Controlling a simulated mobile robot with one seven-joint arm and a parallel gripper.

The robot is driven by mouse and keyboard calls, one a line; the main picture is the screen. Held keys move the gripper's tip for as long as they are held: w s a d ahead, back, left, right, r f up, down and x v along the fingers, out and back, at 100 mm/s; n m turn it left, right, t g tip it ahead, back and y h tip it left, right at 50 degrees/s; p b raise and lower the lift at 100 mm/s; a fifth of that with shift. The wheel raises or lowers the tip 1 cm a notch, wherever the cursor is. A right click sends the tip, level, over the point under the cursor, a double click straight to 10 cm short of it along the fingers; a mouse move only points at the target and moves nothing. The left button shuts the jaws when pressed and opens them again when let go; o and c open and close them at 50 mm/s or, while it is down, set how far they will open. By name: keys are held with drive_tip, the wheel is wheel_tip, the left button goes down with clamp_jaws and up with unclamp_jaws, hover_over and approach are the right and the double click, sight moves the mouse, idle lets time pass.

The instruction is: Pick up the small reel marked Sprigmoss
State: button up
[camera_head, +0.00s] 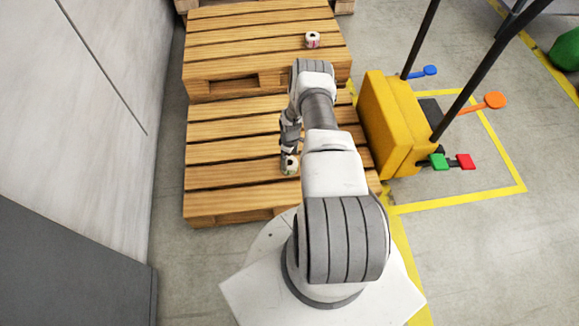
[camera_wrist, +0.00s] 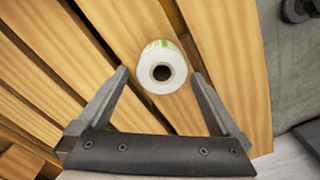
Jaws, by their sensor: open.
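A small white reel (camera_wrist: 150,82) with a dark core and a green-and-yellow label on its side stands on the pallet slats in the wrist view. It also shows in the head view (camera_head: 289,168), on the nearer pallet just below my gripper. I cannot read the label, so the name Sprigmoss is not confirmed. My gripper (camera_wrist: 158,80) is open, with one finger on each side of the reel. The fingers do not appear to touch it. In the head view my gripper is partly hidden by the wrist.
The nearer wooden pallet (camera_head: 225,180) lies in front of a higher pallet (camera_head: 235,42), which bears another small reel (camera_head: 312,39) with a pink-red label. A yellow machine (camera_head: 388,125) with coloured levers stands close on the right. A grey wall is on the left.

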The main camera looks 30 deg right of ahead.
sight(289, 163)
drive_tip(key=f+b, duration=0.1)
drive_tip(key=f, duration=0.1)
drive_tip(key=f+b, duration=0.1)
drive_tip(key=f, duration=0.1)
drive_tip(key=shift+a+f, duration=0.2)
drive_tip(key=shift+f, duration=0.1)
drive_tip(key=shift+r, duration=0.1)
drive_tip(key=c, duration=1.3)
drive_tip(key=shift+r, duration=0.1)
